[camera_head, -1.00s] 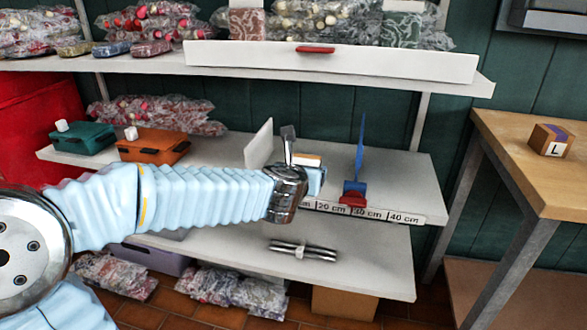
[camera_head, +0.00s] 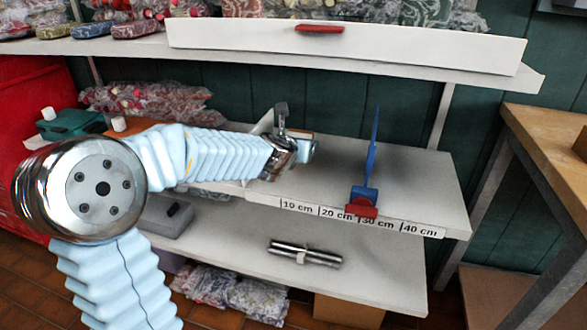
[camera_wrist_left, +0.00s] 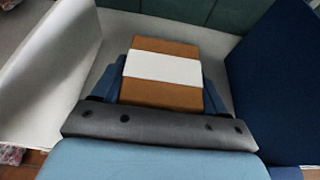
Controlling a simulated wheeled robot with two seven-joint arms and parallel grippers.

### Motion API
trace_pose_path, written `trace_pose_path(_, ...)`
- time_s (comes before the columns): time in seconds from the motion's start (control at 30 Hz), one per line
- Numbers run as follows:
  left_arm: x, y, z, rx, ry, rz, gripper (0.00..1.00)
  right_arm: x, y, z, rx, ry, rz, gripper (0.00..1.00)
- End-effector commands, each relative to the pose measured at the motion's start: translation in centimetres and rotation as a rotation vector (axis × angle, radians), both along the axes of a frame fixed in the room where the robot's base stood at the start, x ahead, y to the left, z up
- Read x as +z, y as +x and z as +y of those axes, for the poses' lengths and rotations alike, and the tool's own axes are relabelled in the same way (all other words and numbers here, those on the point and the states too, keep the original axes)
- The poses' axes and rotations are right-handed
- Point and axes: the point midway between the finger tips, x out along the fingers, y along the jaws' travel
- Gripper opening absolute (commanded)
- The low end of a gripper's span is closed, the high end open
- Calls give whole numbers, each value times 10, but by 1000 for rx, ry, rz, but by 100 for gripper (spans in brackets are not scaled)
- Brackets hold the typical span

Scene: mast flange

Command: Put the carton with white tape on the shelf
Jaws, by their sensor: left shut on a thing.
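The brown carton with a white tape band (camera_wrist_left: 164,92) sits between the fingers of my left gripper (camera_wrist_left: 162,78) in the left wrist view. The gripper is shut on it. In the head view my left gripper (camera_head: 304,148) is over the middle shelf (camera_head: 420,188), between a white upright divider (camera_head: 263,123) and a blue divider (camera_head: 372,150). The gripper and wrist hide most of the carton there. I cannot tell whether the carton touches the shelf board. My right gripper is not in view.
The blue divider has a red clip (camera_head: 362,208) at the shelf's front edge, near a centimetre scale (camera_head: 350,217). The upper shelf's white front panel (camera_head: 345,48) is above. A metal rod bundle (camera_head: 304,254) lies on the lower shelf. A wooden table (camera_head: 550,140) stands right.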

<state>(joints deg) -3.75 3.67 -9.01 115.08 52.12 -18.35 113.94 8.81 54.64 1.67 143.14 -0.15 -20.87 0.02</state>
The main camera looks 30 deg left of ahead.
Motion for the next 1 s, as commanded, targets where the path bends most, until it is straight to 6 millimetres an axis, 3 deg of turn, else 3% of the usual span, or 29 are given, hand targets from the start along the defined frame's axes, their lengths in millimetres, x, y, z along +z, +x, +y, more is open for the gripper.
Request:
trace_pose_path(0.03,-20,5,7,1,2,4,33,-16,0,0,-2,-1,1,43)
trace_pose_path(0.33,-45,21,25,0,0,1,33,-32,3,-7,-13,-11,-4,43)
trace_pose_path(0.53,-76,23,29,0,0,2,33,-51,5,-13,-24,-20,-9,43)
trace_pose_path(1.0,-81,23,28,-1,-1,-1,33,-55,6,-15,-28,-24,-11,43)
